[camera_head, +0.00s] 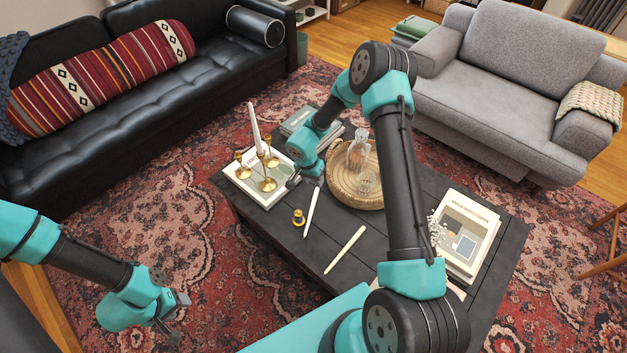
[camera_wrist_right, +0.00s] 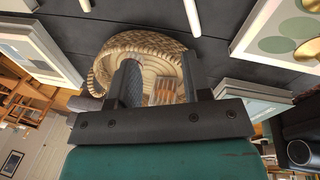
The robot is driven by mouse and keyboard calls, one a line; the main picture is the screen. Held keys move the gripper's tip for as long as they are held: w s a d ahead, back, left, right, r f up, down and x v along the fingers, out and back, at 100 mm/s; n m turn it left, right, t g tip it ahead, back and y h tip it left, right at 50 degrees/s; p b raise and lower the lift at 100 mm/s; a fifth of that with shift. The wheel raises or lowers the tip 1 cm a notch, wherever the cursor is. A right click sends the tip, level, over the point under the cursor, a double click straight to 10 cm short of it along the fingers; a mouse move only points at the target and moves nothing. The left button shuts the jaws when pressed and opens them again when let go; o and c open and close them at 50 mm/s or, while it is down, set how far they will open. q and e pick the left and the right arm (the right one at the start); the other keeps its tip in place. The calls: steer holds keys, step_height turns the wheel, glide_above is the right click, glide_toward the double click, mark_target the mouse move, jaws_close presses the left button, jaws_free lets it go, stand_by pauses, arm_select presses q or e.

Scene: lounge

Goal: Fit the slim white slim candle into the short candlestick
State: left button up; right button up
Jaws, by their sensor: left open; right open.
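Two white candles lie on the dark table: one (camera_head: 312,212) close to my right gripper, the other (camera_head: 345,250) nearer the front. I cannot tell which is the slimmer. A short brass candlestick (camera_head: 298,217) stands beside the first candle, with no candle in it. My right gripper (camera_head: 306,183) is open and empty, above the table between the brass group and the basket. In the right wrist view its jaws (camera_wrist_right: 160,85) are apart, and a white candle (camera_wrist_right: 192,18) shows beyond them. My left gripper (camera_head: 175,318) is open and empty, off the table at lower left.
Several brass candlesticks (camera_head: 267,183) stand on a flat book (camera_head: 243,187); one holds an upright white candle (camera_head: 255,128). A woven basket (camera_head: 342,185) with glassware (camera_head: 362,180) is right of my right gripper. Books (camera_head: 466,225) lie at the right end.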

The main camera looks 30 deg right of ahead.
steer(key=s+f+n+t, duration=0.2)
steer(key=s+n+t, duration=0.2)
steer(key=s, duration=0.6)
steer(key=s+a+r+n+g+y, duration=0.1)
steer(key=s+a+r+n+y, duration=0.1)
steer(key=s+a+n+y, duration=0.3)
steer(key=s+a, duration=0.4)
steer(key=s, duration=0.2)
steer(key=shift+a+g+y, duration=0.25)
steer(key=shift+g+y, duration=0.15)
steer(key=shift+o, duration=0.4)
steer(key=shift+c, duration=0.5)
steer(key=shift+c, duration=1)
steer(key=shift+w, duration=0.1)
